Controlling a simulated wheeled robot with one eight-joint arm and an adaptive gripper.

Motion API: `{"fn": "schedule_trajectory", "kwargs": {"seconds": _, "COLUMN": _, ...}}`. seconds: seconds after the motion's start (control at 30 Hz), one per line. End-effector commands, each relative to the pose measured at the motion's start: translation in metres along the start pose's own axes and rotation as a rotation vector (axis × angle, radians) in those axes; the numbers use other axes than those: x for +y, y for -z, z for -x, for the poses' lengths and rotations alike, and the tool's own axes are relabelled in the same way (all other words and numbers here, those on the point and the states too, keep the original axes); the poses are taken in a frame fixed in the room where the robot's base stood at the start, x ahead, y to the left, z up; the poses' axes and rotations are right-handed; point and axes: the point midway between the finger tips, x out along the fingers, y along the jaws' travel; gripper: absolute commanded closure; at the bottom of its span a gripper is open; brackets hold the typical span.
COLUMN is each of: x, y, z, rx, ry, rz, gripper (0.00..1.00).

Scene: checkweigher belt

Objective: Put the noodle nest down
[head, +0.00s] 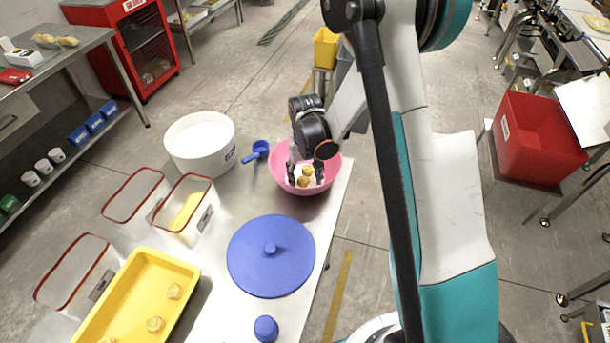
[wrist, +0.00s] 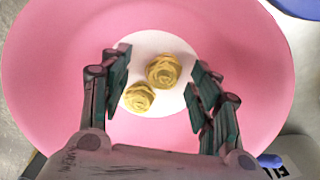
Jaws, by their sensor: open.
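My gripper (wrist: 158,85) is open inside the rim of a pink bowl (head: 322,182), with a finger on either side of the bowl's white bottom. Two pale yellow noodle nests lie there in the wrist view. One noodle nest (wrist: 162,70) is between the fingertips with gaps at both sides. The other noodle nest (wrist: 138,98) is just below and left of it, near the left finger. In the head view the nests (head: 304,181) show between the fingers. More noodle nests (head: 155,324) lie in a yellow tray (head: 190,268) at lower left.
A white tub (head: 200,150) and a blue scoop (head: 258,150) stand left of the bowl. A blue lid (head: 270,255) lies in front of it. Clear red-rimmed containers (head: 188,205) stand at the left. The table's right edge is close to the bowl.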

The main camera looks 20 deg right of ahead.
Motion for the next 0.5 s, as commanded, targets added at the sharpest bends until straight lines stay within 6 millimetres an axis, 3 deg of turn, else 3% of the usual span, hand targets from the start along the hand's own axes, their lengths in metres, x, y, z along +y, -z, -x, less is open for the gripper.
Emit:
{"fn": "schedule_trajectory", "kwargs": {"seconds": 0.3, "x": 0.000, "y": 0.000, "z": 0.071, "rx": 0.000, "ry": 0.000, "rz": 0.000, "gripper": 0.44}}
{"fn": "schedule_trajectory", "kwargs": {"seconds": 0.5, "x": 0.000, "y": 0.000, "z": 0.105, "rx": 0.000, "ry": 0.000, "rz": 0.000, "gripper": 0.44}}
